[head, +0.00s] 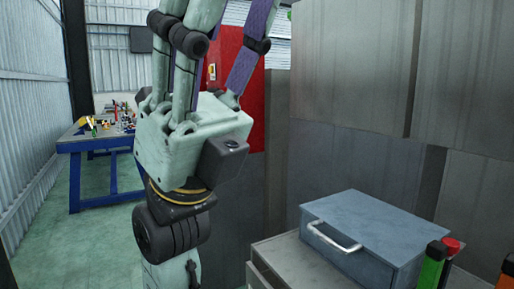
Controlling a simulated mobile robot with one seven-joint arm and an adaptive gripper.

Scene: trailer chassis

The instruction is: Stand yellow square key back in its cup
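My gripper (222,50) is in the head view at upper centre, pointing up, with its pale green palm below. Its fingers stand apart with a clear gap between their visible parts, and I see nothing held there. The fingertips are cut off by the top edge. I cannot make out the yellow square key or its cup for certain. Small yellow items (82,122) lie among tools on the far workbench, too small to identify.
A blue-legged workbench (105,143) with several small items stands far left. A grey-blue box with a handle (365,225) sits on a grey cabinet (275,252) at lower right. Green (432,266) and red-capped (450,246) cylinders stand beside it. Tall grey panels rise behind. Floor at left is clear.

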